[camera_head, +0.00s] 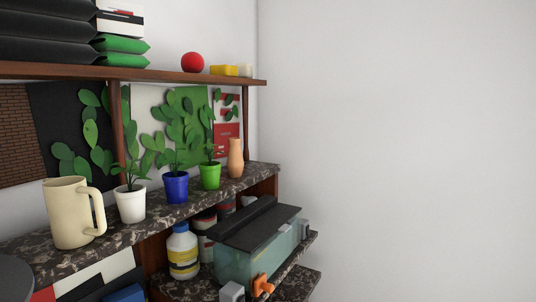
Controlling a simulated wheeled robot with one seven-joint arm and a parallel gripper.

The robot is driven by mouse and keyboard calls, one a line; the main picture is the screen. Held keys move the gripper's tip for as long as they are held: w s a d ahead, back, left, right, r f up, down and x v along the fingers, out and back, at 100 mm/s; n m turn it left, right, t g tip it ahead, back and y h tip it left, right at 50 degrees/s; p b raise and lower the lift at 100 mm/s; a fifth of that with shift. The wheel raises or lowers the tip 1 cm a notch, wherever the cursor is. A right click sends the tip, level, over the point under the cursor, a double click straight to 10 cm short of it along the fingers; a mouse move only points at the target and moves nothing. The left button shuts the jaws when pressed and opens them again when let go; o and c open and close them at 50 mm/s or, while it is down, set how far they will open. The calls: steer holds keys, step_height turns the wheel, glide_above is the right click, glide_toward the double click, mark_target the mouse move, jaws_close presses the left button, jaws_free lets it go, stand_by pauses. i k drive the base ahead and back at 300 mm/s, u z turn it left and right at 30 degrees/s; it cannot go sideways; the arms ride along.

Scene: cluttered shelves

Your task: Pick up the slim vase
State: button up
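The slim vase (236,160) is orange-tan with a narrow neck. It stands upright near the right end of the dark speckled shelf (260,172). A green pot (210,176) with a leafy plant stands close to its left. My gripper is not in view, and nothing is seen touching the vase.
A blue pot (176,187), a white pot (130,204) and a large cream mug (68,214) stand further left on the same shelf. An upper wooden shelf (160,74) hangs above. Below, a tank with a dark lid (254,229) juts forward. Right of the shelves is bare wall.

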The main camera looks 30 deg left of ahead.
mark_target(236, 162)
steer(key=i, duration=2.05)
steer(key=u, duration=4.05)
